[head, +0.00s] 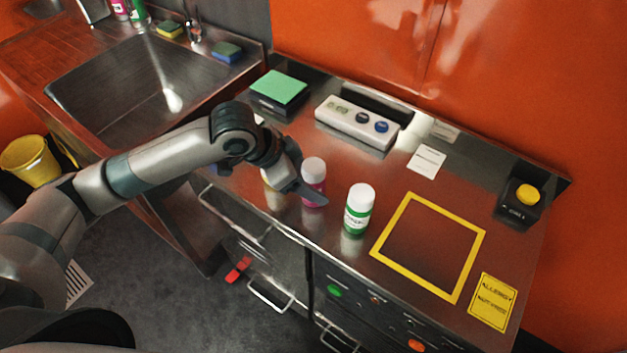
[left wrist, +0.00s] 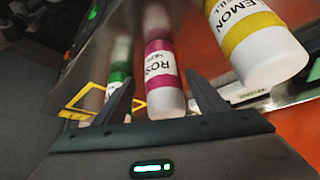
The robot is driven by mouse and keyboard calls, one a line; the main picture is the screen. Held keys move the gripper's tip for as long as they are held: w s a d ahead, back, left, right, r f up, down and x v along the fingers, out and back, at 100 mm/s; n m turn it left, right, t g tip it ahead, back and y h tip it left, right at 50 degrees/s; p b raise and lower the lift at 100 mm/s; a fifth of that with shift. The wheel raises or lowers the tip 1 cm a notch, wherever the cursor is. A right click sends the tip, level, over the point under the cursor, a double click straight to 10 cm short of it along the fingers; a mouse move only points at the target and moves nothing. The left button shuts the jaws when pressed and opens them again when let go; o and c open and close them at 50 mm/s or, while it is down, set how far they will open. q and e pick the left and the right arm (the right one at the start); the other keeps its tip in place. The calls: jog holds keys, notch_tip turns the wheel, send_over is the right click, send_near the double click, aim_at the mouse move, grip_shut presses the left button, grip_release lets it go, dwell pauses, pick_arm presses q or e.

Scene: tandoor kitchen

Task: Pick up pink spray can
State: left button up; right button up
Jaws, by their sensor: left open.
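The pink spray can (head: 313,191), with a white cap, stands upright on the steel counter, partly hidden by my left gripper. In the left wrist view the pink can (left wrist: 160,72) lies in the gap between the two fingers, its label partly readable as "ROS". My left gripper (head: 305,188) is open, with its fingers reaching in low beside the can; it also shows in the left wrist view (left wrist: 163,92). I cannot tell whether a finger touches the can. My right gripper is not in view.
A green can (head: 357,212) stands just right of the pink one. A yellow lemon can (left wrist: 262,45) stands close on the other side, mostly hidden by my gripper in the head view. A yellow square outline (head: 408,207) marks clear counter to the right.

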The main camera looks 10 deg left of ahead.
aim_at(322, 185)
pick_arm(q)
jog(key=shift+w+d+f+p, duration=0.3)
jog(key=shift+f+p, duration=0.1)
jog(key=shift+p, duration=0.05)
jog(key=p+x, duration=0.1)
jog(key=x, duration=0.2)
jog(key=shift+w, duration=0.2)
jog(key=shift+w+d+f, duration=0.1)
jog(key=shift+d+f, duration=0.1)
jog(key=shift+f, duration=0.2)
jog(key=c, duration=1.3)
jog(key=shift+r, duration=0.1)
